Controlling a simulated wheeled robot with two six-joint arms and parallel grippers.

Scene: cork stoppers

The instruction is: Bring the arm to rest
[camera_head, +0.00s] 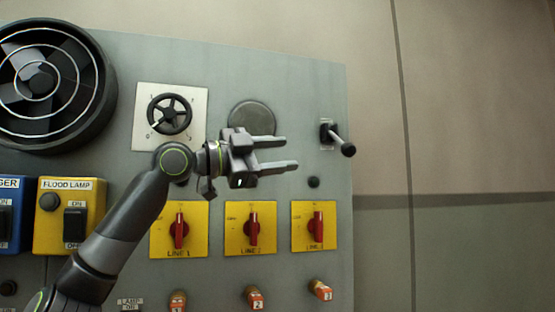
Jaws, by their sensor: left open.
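My left arm (133,209) comes in from the lower left and bends at its wrist in front of the grey panel (300,95). My left gripper (292,153) is open, with its two fingers apart and pointing right. No object shows between the fingers. It hovers in front of the panel, above the LINE switches and left of the lever (342,143). Whether it touches the panel cannot be told, but nothing is held. My right gripper is not in view.
A round fan (40,83) is at the upper left, beside a handwheel (169,114). A yellow FLOOD LAMP box (88,190) is at left. Yellow plates carry red switches (180,230), (253,228), (317,226). Numbered orange-tagged stoppers (255,298) sit below. Bare wall (480,110) lies right of the panel.

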